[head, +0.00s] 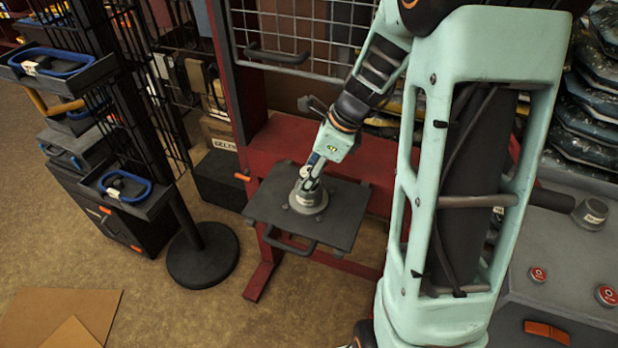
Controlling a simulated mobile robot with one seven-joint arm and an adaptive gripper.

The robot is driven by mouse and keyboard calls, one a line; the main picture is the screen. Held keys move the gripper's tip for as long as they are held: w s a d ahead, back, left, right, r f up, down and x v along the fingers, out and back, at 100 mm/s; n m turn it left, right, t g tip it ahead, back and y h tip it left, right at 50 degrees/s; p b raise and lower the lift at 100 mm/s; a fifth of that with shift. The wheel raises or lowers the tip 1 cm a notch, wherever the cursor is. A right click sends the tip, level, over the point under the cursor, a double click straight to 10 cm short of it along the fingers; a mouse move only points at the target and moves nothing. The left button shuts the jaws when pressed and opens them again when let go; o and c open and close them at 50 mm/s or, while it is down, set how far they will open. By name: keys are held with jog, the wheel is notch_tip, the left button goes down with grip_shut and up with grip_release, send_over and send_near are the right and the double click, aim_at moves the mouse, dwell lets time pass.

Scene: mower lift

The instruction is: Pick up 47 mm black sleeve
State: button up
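A dark grey round piece with a pale label (309,198) stands on a black plate (345,213) in the middle of the head view. It may be the 47 mm black sleeve; its label is too small to read. My gripper (311,183) points down at this piece, with its fingertips at or just above its top. I cannot tell whether the fingers are closed on it. A similar dark grey labelled piece (590,214) stands on a grey surface at the right.
The plate is on a red frame (290,140) with a wire grid behind. A black stand (203,255) with trays (125,190) is at the left. Cardboard sheets (62,315) lie on the floor. Red buttons (538,274) are on the grey surface. Stacked bags (590,110) stand at the back right.

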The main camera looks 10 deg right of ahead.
jog(key=shift+c, duration=0.4)
grip_shut()
jog(key=shift+r, duration=0.1)
